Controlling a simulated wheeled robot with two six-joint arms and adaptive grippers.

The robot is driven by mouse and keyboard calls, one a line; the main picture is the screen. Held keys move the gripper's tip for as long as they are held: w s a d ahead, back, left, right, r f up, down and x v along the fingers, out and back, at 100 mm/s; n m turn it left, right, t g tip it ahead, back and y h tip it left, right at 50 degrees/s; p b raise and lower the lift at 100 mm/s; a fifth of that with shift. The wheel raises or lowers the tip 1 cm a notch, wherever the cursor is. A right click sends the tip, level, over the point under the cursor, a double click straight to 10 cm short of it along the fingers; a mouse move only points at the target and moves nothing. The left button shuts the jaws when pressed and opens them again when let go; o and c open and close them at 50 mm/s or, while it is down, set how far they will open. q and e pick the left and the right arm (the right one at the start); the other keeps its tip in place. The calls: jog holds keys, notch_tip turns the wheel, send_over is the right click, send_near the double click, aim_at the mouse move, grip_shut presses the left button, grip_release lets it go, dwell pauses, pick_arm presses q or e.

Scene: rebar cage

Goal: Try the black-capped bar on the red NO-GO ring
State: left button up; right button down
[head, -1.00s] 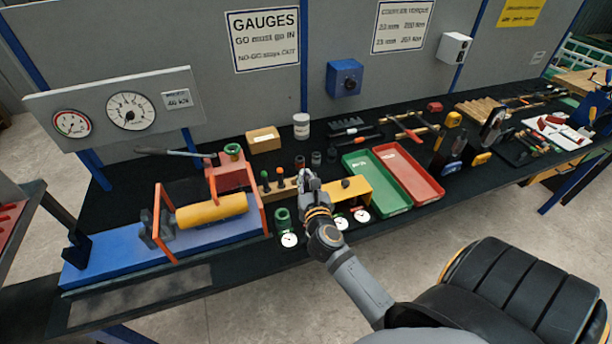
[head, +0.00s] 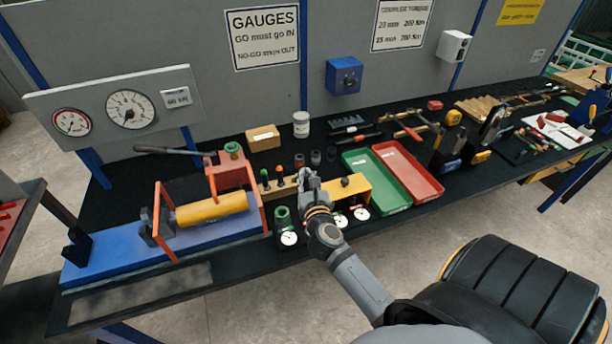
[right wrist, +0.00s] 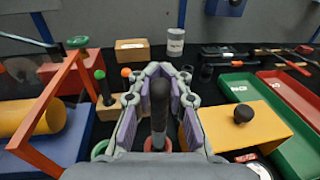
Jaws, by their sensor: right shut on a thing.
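The black-capped bar (right wrist: 159,100) stands upright between the fingers of my right gripper (right wrist: 160,85) in the right wrist view. The right gripper is shut on it; it also shows in the head view (head: 308,180). A red ring (right wrist: 168,146), the NO-GO ring, shows partly around the bar's lower end in the right wrist view. Whether the bar is inside it, touching it or above it I cannot tell. The green ring gauge (head: 283,215) stands to the left, with its edge in the right wrist view (right wrist: 99,150). My left gripper is not in view.
A wooden block (right wrist: 108,112) holds a green-capped bar (right wrist: 101,85) and an orange-capped bar (right wrist: 126,73). A yellow block (head: 357,187) with a black knob stands right, before green (head: 377,185) and red (head: 412,174) trays. A press with a yellow cylinder (head: 212,208) stands left.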

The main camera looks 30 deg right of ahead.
aim_at(306, 187)
jog(key=shift+r, duration=0.1)
jog(key=shift+f, duration=0.2)
jog(key=shift+f+b, duration=1.6)
jog(key=shift+f, duration=0.3)
jog(key=c, duration=1.2)
grip_release()
jog(key=shift+s, duration=0.1)
jog(key=v, duration=0.7)
jog(key=shift+s+a, duration=0.2)
jog(key=shift+s, duration=0.05)
jog(key=shift+w+d, duration=0.1)
